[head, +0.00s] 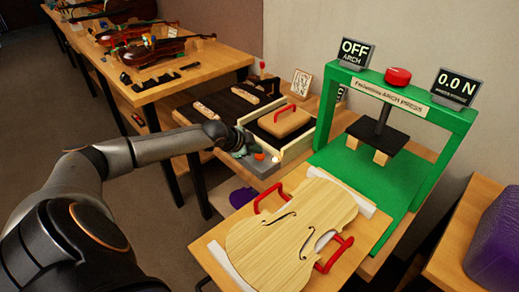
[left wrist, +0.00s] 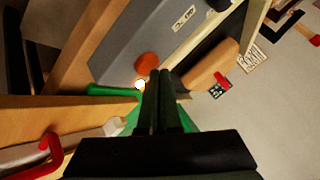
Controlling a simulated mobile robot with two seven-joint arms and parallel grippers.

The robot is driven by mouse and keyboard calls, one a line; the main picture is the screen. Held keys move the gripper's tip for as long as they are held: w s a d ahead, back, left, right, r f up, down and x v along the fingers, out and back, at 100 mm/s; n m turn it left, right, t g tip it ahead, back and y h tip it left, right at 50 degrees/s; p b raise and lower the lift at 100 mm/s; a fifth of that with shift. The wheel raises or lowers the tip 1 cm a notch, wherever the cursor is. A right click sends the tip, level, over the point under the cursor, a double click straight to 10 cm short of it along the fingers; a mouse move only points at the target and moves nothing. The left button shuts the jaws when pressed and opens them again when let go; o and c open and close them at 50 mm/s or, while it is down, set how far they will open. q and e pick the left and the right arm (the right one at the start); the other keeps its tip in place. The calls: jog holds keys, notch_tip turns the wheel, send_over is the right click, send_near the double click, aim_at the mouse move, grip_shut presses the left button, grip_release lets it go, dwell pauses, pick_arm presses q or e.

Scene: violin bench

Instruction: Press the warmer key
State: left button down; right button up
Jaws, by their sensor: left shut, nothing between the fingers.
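The warmer is a grey box (head: 262,169) with a wooden lid and red handle (head: 286,119) beside it. An orange-red round key (head: 259,156) sits on the grey top; in the left wrist view the key (left wrist: 147,62) is just beyond my fingertips. A small glowing white lamp (left wrist: 140,85) is next to it. My left gripper (head: 243,144) is shut and empty, reaching over the box close to the key. Whether the fingertips touch the key I cannot tell. In the left wrist view the shut fingers (left wrist: 160,74) point at the key's edge. My right gripper is not in view.
A green arch press (head: 330,155) with OFF (head: 355,52) and 0.0 N (head: 454,88) displays stands to the right. A violin plate (head: 290,235) with red clamps lies in front. A table with violins (head: 150,50) is behind left.

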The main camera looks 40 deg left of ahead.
pick_arm(q)
jog(key=shift+f, duration=0.2)
dwell(0.5)
jog(key=shift+f, duration=0.3)
jog(key=shift+r+p, duration=0.45)
jog(key=shift+p, duration=0.45)
